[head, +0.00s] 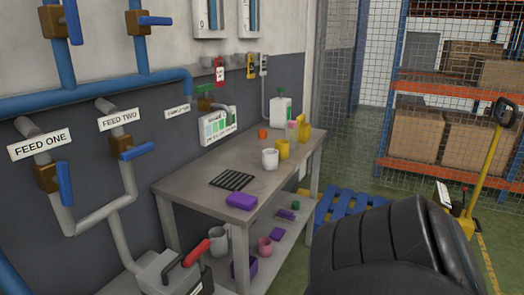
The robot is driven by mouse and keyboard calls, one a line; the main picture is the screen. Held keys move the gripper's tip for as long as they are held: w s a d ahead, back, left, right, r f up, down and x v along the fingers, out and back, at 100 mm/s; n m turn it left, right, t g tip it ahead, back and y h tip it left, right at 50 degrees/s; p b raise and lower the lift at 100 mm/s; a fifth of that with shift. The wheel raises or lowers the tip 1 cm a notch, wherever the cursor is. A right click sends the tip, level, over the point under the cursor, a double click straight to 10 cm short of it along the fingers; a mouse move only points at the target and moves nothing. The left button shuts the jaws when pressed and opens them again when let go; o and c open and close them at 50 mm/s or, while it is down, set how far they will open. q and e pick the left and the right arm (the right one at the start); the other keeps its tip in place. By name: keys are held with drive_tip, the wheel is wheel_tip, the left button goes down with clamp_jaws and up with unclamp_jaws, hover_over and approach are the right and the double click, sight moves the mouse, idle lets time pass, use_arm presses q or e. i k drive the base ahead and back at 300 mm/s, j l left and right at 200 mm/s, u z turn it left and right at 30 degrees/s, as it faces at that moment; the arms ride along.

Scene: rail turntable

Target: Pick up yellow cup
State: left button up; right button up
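The yellow cup (283,149) stands upright on the top of a grey metal table (202,185), towards its right edge. A white cup (270,159) stands just left of it, nearer to me, and slightly overlaps it in the head view. Neither of my grippers shows. A black rounded link, which looks like part of my own arm, fills the lower right and hides the floor there.
The tabletop also holds a purple block (241,202), a black rack (232,180), an orange item (262,133) and a yellow item (303,127) behind the cup. Pipes with blue valves line the left wall. A blue pallet (343,204) lies right of the table.

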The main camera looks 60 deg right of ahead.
sight(283, 146)
drive_tip(key=z, duration=2.25)
drive_tip(key=i+l+u, duration=0.15)
drive_tip(key=i+l, duration=0.15)
drive_tip(key=i+l+u, duration=0.35)
drive_tip(key=i+l, duration=0.2)
drive_tip(key=l, duration=0.25)
drive_tip(key=i+l+u, duration=0.2)
drive_tip(key=l, duration=0.2)
drive_tip(key=i, duration=0.05)
